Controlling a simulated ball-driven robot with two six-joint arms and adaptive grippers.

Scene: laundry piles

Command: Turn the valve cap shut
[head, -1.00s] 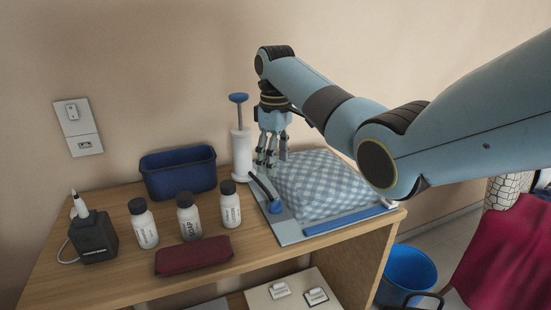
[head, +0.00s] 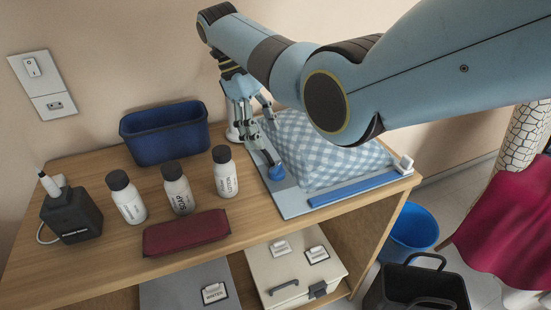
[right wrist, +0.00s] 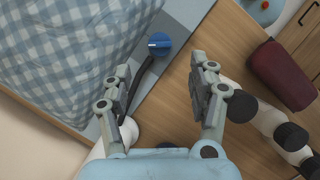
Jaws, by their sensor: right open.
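The blue valve cap (head: 277,173) is on the grey strip at the near left corner of the checkered bag (head: 325,150). It also shows in the right wrist view (right wrist: 159,43), with a light mark on top and a dark hose beside it. My right gripper (head: 256,132) is above the tabletop, behind and left of the cap. Its fingers are spread and empty in the right wrist view (right wrist: 155,88), with the cap beyond the fingertips and not touched. The white pump (head: 232,133) is mostly hidden behind the gripper. My left gripper is out of view.
A navy bin (head: 165,133), several white bottles (head: 177,188), a maroon pouch (head: 186,233) and a black device (head: 72,215) stand left of the bag. A blue bar (head: 352,190) lies along its front edge. A blue bucket (head: 412,232) is on the floor at right.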

